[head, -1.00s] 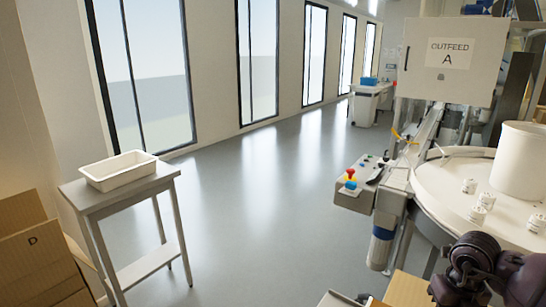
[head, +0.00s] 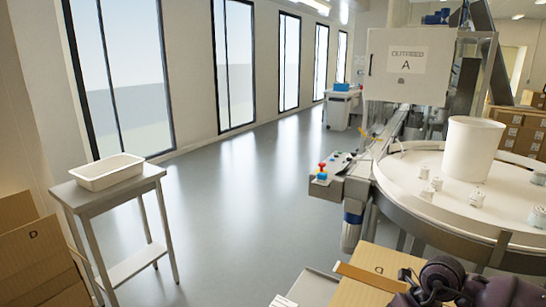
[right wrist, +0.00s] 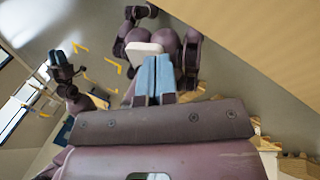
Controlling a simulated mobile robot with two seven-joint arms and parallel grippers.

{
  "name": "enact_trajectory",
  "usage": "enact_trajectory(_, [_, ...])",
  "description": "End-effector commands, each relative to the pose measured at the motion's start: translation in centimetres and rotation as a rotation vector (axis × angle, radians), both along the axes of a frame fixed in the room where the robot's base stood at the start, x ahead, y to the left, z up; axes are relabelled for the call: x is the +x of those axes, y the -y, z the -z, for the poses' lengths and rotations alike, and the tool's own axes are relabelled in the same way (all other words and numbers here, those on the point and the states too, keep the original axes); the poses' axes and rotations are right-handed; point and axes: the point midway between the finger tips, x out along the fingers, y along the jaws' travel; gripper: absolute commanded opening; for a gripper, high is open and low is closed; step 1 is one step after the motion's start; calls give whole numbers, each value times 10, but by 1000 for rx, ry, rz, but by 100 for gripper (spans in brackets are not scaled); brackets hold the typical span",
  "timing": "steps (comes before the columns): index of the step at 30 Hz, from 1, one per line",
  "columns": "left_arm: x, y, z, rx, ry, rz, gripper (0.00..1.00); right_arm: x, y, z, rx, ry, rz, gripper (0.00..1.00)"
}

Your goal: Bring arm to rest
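My right gripper (right wrist: 153,78) shows in the right wrist view with its two blue fingers side by side and nothing visible between them. In the head view only dark purple links of my right arm (head: 445,280) show at the bottom right corner, and its fingers are out of frame. In the right wrist view my own body is behind the fingers. A dark arm end (right wrist: 62,68) at the left looks like my other arm, but its fingers are too small to read.
A round cream table (head: 450,220) with a white tub (head: 472,148) and several small white containers stands at right. Cardboard boxes (head: 372,272) lie below it. A white tray (head: 106,171) rests on a stand (head: 150,177) at left. The grey floor (head: 240,210) between is clear.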

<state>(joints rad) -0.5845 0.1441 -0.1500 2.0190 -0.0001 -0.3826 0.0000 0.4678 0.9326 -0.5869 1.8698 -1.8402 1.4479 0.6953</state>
Motion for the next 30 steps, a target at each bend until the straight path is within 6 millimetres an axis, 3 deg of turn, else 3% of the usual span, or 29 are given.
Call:
enact_trajectory(4, [3,1,-1,0,7,2,31,-27,-53,12,314,-40,23,0])
enact_trajectory(9, [-2,0,3,0,-4,0,31,-50,-109,2,761,-69,170,0])
enact_trajectory(14, [-5,-1,6,0,-13,-2,31,-53,-127,-16,1153,-72,458,0])
enact_trajectory(18, [-7,-1,7,1,-15,-3,31,-47,-112,-19,1409,-67,808,0])
enact_trajectory(22, [-9,-2,9,0,-20,-4,31,-47,-78,0,1550,-69,1198,0])
enact_trajectory(26, [-12,-2,12,0,-27,-6,31,-62,-39,39,1588,-97,1627,0])
enact_trajectory(30, [-15,-3,16,0,-33,-8,31,-101,-2,93,1515,-171,2080,0])
